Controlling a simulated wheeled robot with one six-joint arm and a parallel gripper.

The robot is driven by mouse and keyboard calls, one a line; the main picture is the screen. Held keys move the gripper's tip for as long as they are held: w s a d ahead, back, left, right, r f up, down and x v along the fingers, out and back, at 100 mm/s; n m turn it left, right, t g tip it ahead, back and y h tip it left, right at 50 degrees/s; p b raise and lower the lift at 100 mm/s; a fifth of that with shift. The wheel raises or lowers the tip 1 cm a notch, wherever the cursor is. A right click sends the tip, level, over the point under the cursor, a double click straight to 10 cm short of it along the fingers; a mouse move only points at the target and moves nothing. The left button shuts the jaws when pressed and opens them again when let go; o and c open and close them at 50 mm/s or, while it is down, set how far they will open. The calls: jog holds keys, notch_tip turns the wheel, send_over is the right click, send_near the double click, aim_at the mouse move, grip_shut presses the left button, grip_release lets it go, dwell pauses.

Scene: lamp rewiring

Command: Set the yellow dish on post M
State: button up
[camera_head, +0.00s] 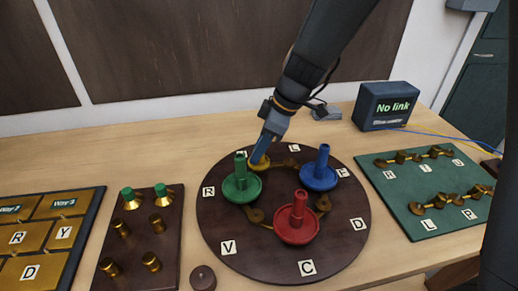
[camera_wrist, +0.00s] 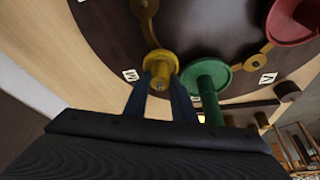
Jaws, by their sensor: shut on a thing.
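The yellow dish (camera_head: 260,166) is at the back of the round dark board (camera_head: 225,262), between the green dish (camera_head: 242,190) and a brass post. My gripper (camera_head: 266,147) comes down from above and is shut on its stem. In the wrist view my gripper's two fingers (camera_wrist: 160,92) flank the stem of the yellow dish (camera_wrist: 160,60). A label that looks like M (camera_wrist: 130,76) lies on the board just beside it. Post M itself is hidden, so I cannot tell whether the dish rests on it or hangs just above.
The blue dish (camera_head: 318,178) and red dish (camera_head: 297,229) stand on the same board, with bare brass posts between. A dark block with green and brass knobs (camera_head: 157,205) is left. A green board (camera_head: 410,180) and a "No link" box (camera_head: 387,104) are right.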

jog(key=shift+f+b, duration=0.5)
jog(key=shift+b, duration=0.05)
jog(key=o, duration=1.1)
jog(key=shift+o, duration=0.2)
jog(key=shift+r, duration=0.15)
jog(key=b+v, duration=0.1)
jog(key=v, duration=0.6)
jog(key=shift+d+r, duration=0.2)
jog(key=shift+r, duration=0.05)
